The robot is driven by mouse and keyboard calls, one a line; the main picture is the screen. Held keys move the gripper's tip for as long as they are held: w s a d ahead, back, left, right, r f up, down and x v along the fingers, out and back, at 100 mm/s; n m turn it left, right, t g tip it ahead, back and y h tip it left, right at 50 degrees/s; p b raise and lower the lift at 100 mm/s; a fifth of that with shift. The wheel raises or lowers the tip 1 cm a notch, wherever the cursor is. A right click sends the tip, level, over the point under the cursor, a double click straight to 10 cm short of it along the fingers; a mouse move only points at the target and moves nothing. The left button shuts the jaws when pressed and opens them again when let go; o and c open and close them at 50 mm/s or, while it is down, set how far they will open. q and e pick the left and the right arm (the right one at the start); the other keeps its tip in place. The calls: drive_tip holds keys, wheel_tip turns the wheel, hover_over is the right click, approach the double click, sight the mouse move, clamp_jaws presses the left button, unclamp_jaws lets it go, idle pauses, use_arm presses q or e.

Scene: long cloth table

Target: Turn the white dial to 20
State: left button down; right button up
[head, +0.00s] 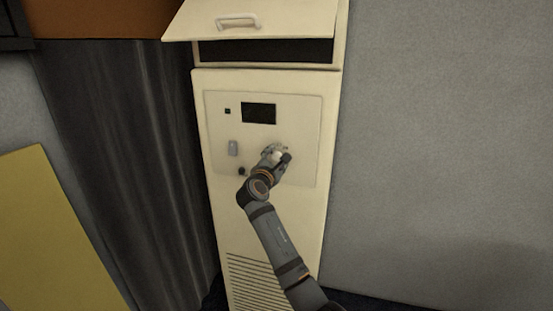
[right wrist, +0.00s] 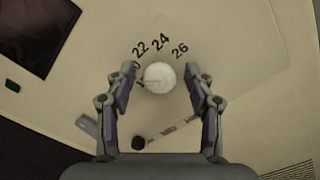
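The white dial (right wrist: 160,77) is a round knob on the cream panel, with the numbers 22, 24 and 26 printed above it in the right wrist view. Part of another number shows beside the left finger, mostly hidden. Where the dial points cannot be told clearly. My right gripper (right wrist: 160,75) is open, with one finger on each side of the dial and a visible gap on both sides. In the head view my right gripper (head: 277,153) is at the panel and covers most of the dial. My left gripper is not in view.
The tall cream cabinet (head: 215,205) has a dark screen (head: 258,113), a small grey switch (head: 233,148) and a black knob (right wrist: 138,142) near the dial. A raised flap with a handle (head: 238,21) is above. A dark curtain (head: 125,150) hangs to the left.

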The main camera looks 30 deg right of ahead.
drive_tip(key=v, duration=0.7)
drive_tip(key=shift+s+a, duration=0.15)
drive_tip(key=shift+s, duration=0.05)
